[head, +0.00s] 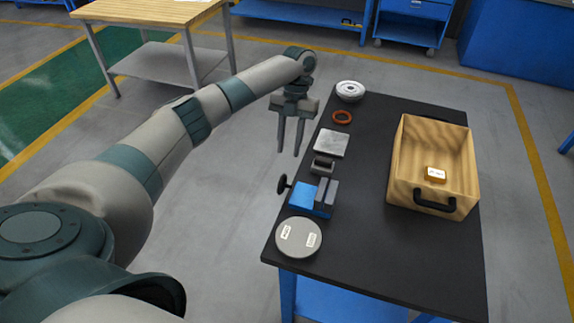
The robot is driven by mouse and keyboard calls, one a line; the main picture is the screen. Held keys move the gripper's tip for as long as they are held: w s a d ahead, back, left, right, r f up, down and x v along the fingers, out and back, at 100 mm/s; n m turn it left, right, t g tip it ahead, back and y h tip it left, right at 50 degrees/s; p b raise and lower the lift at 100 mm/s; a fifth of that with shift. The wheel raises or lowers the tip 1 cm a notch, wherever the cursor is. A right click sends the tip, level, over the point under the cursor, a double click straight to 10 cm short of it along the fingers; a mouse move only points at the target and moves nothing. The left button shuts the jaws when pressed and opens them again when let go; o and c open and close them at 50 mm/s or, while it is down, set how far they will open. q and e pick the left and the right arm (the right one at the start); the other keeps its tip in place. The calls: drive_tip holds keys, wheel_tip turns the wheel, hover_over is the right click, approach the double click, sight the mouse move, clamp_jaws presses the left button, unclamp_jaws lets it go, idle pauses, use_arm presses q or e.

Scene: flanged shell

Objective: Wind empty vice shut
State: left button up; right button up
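The vice (306,199) is blue with grey jaws and stands near the left edge of the black-topped table. Its dark round handle (283,184) sticks out to the left, past the table edge. Nothing is seen held between the jaws, but how wide they are apart is too small to tell. My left gripper (289,153) hangs with its fingers pointing down, beyond the vice and just left of the table edge. Its two fingers are apart with nothing between them, and it is clear of the vice and handle. My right gripper is out of view.
On the black table (372,215) a grey disc (299,237) lies nearer than the vice. A wooden bin (403,160) stands right.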

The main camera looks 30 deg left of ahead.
use_arm(q)
drive_tip(key=shift+b+v, duration=0.35)
drive_tip(key=shift+v, duration=2.1)
